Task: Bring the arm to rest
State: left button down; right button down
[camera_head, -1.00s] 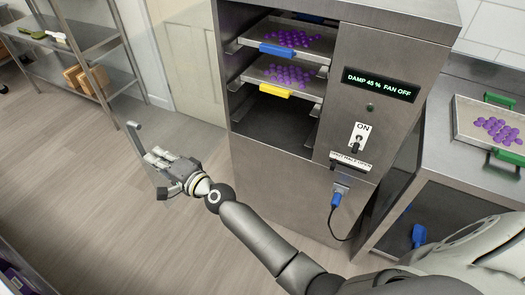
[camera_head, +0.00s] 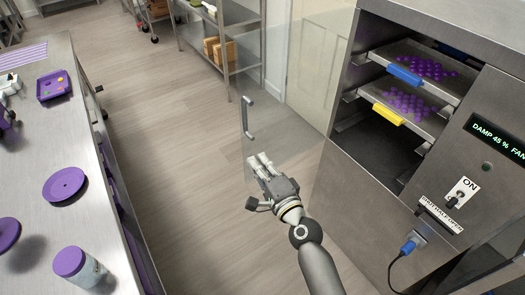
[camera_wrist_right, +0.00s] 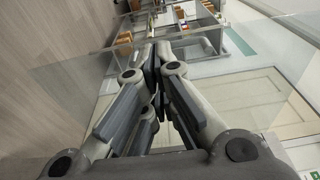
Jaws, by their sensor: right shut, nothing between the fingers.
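My right gripper (camera_head: 261,164) is in front of the cabinet's open glass door, over the floor. Its fingers are shut with nothing between them. The right wrist view shows the closed fingers (camera_wrist_right: 155,62) with the clear glass around and beyond them; I cannot tell whether they touch it. The glass door (camera_head: 290,115) has a grey handle (camera_head: 247,117) and stands swung open to the left of the steel cabinet (camera_head: 365,195). My left gripper does not show.
The cabinet holds a blue-handled tray (camera_head: 390,52) and a yellow-handled tray (camera_head: 372,90) of purple gummies. A steel counter (camera_head: 35,150) with purple lids (camera_head: 65,184) and a jar (camera_head: 80,267) is at left. Open floor (camera_head: 170,130) lies between. A shelf rack (camera_head: 235,45) stands behind.

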jog(key=shift+s+a, duration=0.2)
jog(key=shift+s, duration=1.15)
jog(key=s+d+f+n+g+h, duration=0.25)
jog(key=s+f, duration=0.25)
jog(key=f, duration=0.7)
jog(key=s+d+f+n+g+h, duration=0.15)
jog(key=s+d+f, duration=0.25)
jog(key=f, duration=0.8)
jog(key=s+d+f+n+g+h, duration=0.1)
jog(key=s+d+f+n+g, duration=0.3)
jog(key=f, duration=0.8)
jog(key=s+d+f+n+g+h, duration=0.1)
jog(key=s+d+f, duration=0.4)
jog(key=s, duration=0.5)
jog(key=s+d+f+n+g+h, duration=0.1)
jog(key=s+d+f+n+g, duration=0.2)
jog(key=s+d+f, duration=0.3)
jog(key=s+d+f+n+g+h, duration=0.2)
jog(key=s+d+f, duration=0.4)
jog(key=s, duration=0.9)
jog(key=shift+s+d, duration=0.35)
